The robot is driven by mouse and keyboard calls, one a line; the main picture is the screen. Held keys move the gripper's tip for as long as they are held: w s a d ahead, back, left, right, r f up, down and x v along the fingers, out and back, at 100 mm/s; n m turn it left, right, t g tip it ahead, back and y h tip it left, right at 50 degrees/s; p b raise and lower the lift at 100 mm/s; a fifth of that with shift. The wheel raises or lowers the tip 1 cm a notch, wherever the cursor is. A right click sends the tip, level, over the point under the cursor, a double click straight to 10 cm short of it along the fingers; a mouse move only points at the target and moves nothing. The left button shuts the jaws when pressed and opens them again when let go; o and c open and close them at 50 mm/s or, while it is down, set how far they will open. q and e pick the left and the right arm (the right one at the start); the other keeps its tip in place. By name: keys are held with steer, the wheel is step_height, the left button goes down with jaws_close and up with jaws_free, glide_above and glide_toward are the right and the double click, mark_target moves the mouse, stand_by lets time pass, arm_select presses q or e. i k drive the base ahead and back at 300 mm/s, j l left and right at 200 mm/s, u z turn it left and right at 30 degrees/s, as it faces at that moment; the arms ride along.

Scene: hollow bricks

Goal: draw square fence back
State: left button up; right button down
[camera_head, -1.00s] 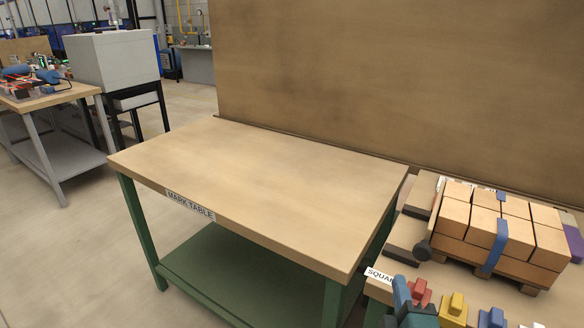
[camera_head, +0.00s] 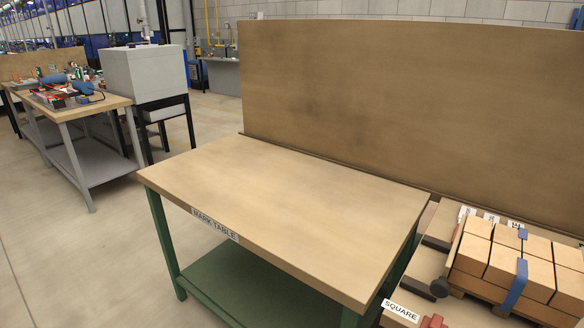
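At the lower right is a wooden bench top with a label reading SQUARE (camera_head: 402,312). On it stands a stack of tan bricks (camera_head: 505,262) on a pallet, with a blue strap (camera_head: 515,284) over it. The right part of this bench is cut off by the frame. Neither of my grippers is in view.
The mark table (camera_head: 290,205) with green legs stands in the middle, its top bare. A tall brown panel (camera_head: 400,110) rises behind it. A grey cabinet (camera_head: 147,72) and a cluttered bench (camera_head: 75,100) are at the left. Floor is free at the lower left.

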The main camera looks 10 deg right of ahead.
mark_target(440, 288)
steer(key=z, duration=1.4)
